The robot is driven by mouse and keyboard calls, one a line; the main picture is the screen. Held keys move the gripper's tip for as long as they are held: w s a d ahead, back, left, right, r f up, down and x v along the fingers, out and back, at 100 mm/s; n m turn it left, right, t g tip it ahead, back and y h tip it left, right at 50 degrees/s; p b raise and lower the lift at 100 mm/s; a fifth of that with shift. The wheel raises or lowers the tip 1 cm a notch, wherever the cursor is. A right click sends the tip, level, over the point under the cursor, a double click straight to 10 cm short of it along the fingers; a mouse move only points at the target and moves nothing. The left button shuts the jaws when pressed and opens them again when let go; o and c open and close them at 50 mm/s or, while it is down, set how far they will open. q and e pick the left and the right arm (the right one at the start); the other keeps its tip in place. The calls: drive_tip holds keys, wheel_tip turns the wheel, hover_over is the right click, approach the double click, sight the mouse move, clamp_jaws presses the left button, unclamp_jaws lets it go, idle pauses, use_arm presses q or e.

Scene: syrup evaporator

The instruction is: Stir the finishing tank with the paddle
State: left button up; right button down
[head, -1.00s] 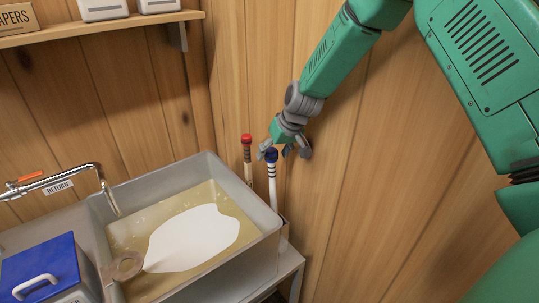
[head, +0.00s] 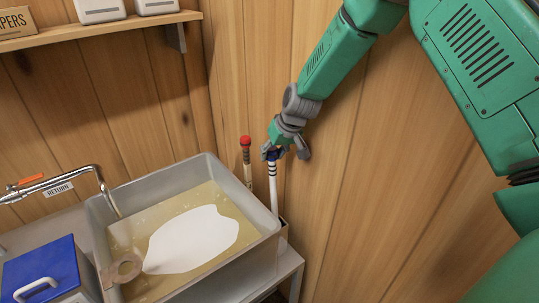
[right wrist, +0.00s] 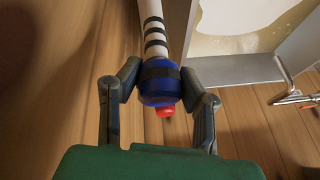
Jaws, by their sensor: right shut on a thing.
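The finishing tank (head: 263,243) is a grey metal basin holding golden liquid (head: 140,225) with a large white patch on it. Two long tools stand upright at its far right corner. One has a white handle (head: 273,190) with black bands and a blue knob; the other has a wooden handle with a red knob (head: 245,141). My right gripper (head: 272,153) is shut on the blue-knobbed handle at its top. In the right wrist view its fingers flank the blue knob (right wrist: 157,82). The tools' lower ends are hidden, so I cannot tell which is the paddle. My left gripper is not in view.
A return pipe (head: 80,172) with an orange lever reaches over the tank's left side. A blue-lidded box (head: 42,268) stands at lower left. The wooden wall (head: 370,200) is close behind my right gripper.

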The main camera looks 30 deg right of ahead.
wheel_tip(320, 180, up, 2)
drive_tip(key=shift+d+r+p, duration=0.15)
drive_tip(key=shift+r+p, duration=0.05)
drive_tip(key=shift+p, duration=0.45)
drive_tip(key=r+p, duration=0.1)
drive_tip(key=a+r+p, duration=0.1)
drive_tip(key=r, duration=0.1)
drive_tip(key=a+r+p, duration=0.1)
drive_tip(key=shift+a+r, duration=0.1)
drive_tip(key=shift+r, duration=0.3)
drive_tip(key=shift+r+p, duration=0.35)
drive_tip(key=shift+p, duration=0.15)
drive_tip(key=shift+d+r+p, duration=0.75)
drive_tip(key=shift+d+r, duration=0.1)
drive_tip(key=shift+r, duration=0.2)
drive_tip(key=shift+d+r, duration=0.15)
drive_tip(key=shift+r, duration=0.1)
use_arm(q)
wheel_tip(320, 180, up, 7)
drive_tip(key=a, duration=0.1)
use_arm(e)
wheel_tip(320, 180, up, 7)
drive_tip(key=a, duration=0.1)
drive_tip(key=shift+a+r, duration=0.2)
drive_tip(key=shift+a, duration=0.05)
